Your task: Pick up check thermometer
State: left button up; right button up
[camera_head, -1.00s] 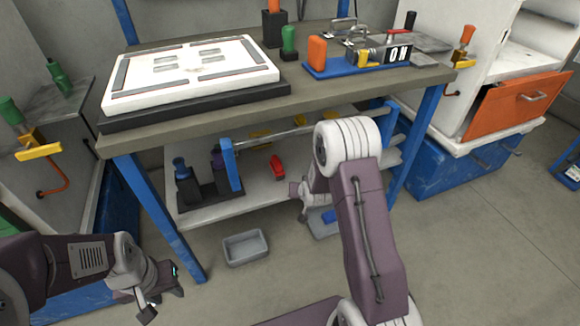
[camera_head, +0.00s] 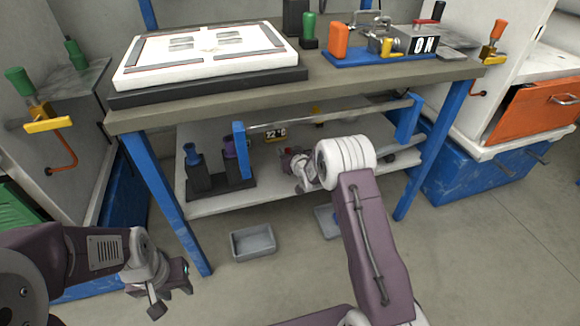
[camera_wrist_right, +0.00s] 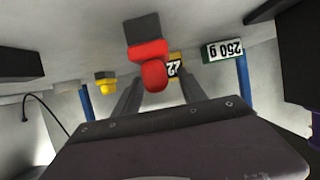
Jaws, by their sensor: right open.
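A small block with a yellow edge and a dark "22 °C" display (camera_head: 276,133) stands on the lower shelf; it looks like the check thermometer. In the right wrist view its display (camera_wrist_right: 175,66) is partly hidden behind a red-ended dark piece (camera_wrist_right: 152,73). I cannot tell whether that piece belongs to it. My right gripper (camera_head: 297,168) is at the lower shelf, in front of the display. In its wrist view the open fingers (camera_wrist_right: 158,92) stand either side of the red end, with no clear contact. My left gripper (camera_head: 172,292) hangs empty at the lower left, its fingers apart.
The bench top (camera_head: 200,112) and a clear rail (camera_head: 330,117) lie above the lower shelf (camera_head: 225,203). A dark holder (camera_head: 215,182) stands left on it. A "250 g" block (camera_wrist_right: 222,50) shows in the wrist view. A grey tray (camera_head: 253,242) lies on the floor.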

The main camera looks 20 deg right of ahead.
jog(key=shift+x, duration=1.1)
pick_arm(q)
jog(key=shift+f, duration=0.7)
pick_arm(e)
grip_shut()
